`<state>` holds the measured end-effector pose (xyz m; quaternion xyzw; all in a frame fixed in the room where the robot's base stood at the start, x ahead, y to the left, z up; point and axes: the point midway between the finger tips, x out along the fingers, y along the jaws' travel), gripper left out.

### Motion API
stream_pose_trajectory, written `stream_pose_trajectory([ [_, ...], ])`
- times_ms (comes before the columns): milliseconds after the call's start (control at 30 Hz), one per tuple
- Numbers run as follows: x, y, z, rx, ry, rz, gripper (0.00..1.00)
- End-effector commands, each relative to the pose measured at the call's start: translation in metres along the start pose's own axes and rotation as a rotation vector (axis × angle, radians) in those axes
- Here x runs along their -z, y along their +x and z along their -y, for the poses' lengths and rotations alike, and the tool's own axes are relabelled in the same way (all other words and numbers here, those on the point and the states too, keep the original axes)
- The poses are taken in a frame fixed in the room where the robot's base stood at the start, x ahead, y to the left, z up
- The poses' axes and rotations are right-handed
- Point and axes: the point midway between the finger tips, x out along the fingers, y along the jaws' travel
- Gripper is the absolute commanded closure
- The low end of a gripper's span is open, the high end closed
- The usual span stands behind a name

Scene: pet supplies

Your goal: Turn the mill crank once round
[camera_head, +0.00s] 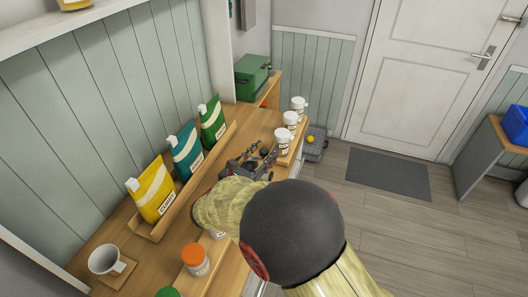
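My gripper (256,161) is the dark jointed shape over the wooden counter (113,231), beyond my pale yellow wrist and black elbow. Its fingers are small and partly covered by my arm, so I cannot tell whether they are open or shut. I cannot make out the mill or its crank clearly; small dark and reddish parts close to the fingers may belong to it. Whether the gripper touches anything there cannot be told.
Yellow (152,189), teal (186,151) and green (212,122) bags stand in a wooden rack along the wall. White jars (290,121) line the far right edge. A green box (252,76) stands behind.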

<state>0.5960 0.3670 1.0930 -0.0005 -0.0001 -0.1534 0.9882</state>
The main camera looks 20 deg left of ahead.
Motion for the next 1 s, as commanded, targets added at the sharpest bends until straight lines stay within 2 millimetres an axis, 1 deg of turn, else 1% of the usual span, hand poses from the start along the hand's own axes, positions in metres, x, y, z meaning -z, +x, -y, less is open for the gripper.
stream_pose_trajectory([
  [67,-0.0001,-0.0001,0.0000,0.000,0.000,0.000,0.61],
  [733,-0.0001,-0.0003,0.0000,0.000,0.001,0.000,0.99],
  [1000,-0.0001,-0.0004,-0.0001,0.000,0.001,0.000,1.00],
])
